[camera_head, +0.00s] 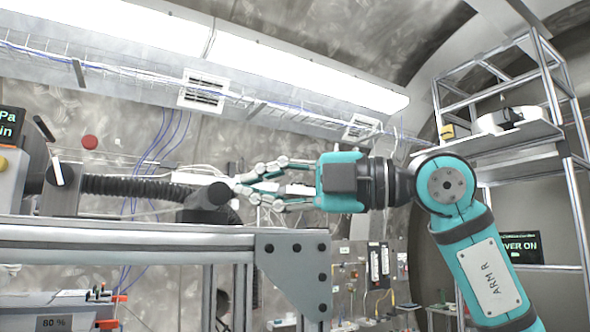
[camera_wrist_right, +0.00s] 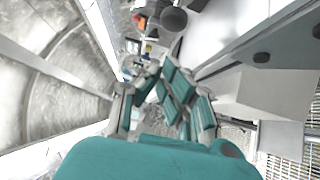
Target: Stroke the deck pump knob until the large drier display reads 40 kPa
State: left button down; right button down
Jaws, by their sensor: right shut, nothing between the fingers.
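A dark round knob (camera_head: 219,193) stands above the deck at the end of the black ribbed hose or bellows (camera_head: 130,187); I take it for the pump knob. It also shows near the top of the right wrist view (camera_wrist_right: 173,20). My right gripper (camera_head: 243,189) comes in from the right, its fingers shut and empty, with the tips close beside the knob. I cannot tell whether they touch it. A dark display (camera_head: 10,125) at the left edge is cut off; only "Pa" and "in" in green show, so its number is not readable. My left gripper is not in view.
The deck's metal edge (camera_head: 120,236) runs below the knob, with a corner bracket (camera_head: 295,275) at its right end. A red button (camera_head: 90,142) is on the wall. A metal rack (camera_head: 520,140) stands at right, with a second display (camera_head: 520,247) below its shelf.

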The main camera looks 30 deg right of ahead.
aim_at(214, 195)
jog(key=w, duration=0.1)
jog(key=w+a+p, duration=0.1)
jog(key=w, duration=0.1)
jog(key=w+a+p, duration=0.1)
jog(key=w, duration=0.1)
jog(key=shift+r, duration=0.2)
jog(key=shift+w+d+f+p, duration=0.15)
jog(key=shift+w+p, duration=0.15)
